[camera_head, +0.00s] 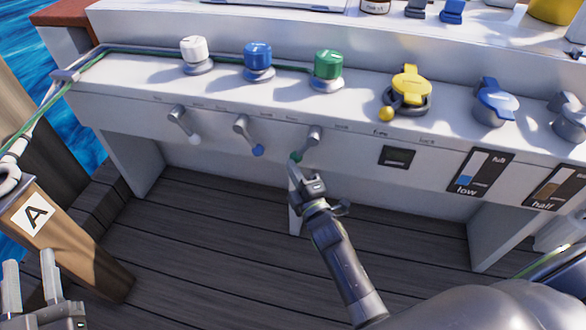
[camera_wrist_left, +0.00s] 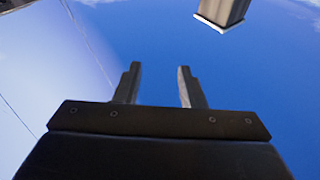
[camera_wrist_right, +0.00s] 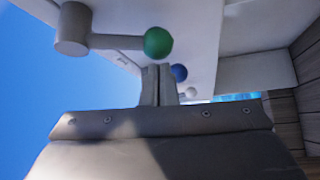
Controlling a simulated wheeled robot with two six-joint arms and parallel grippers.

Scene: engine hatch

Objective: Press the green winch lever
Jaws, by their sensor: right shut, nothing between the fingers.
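The green winch lever has a grey arm (camera_head: 313,137) and a green ball knob (camera_head: 296,157) pointing down from the front of the white console. In the right wrist view the green knob (camera_wrist_right: 158,43) sits just beyond my fingertips. My right gripper (camera_head: 293,168) is shut and empty, with its tips right at the knob. I cannot tell whether they touch it. The shut fingers also show in the right wrist view (camera_wrist_right: 158,70). My left gripper (camera_head: 30,268) is open and empty at the lower left, far from the lever; its spread fingers show in the left wrist view (camera_wrist_left: 158,75).
Blue-knobbed (camera_head: 258,150) and white-knobbed (camera_head: 195,139) levers hang to the left. White (camera_head: 194,48), blue (camera_head: 258,55) and green (camera_head: 328,65) winch drums stand above. A wooden post (camera_head: 70,245) marked A stands at left. The floor before the console is clear.

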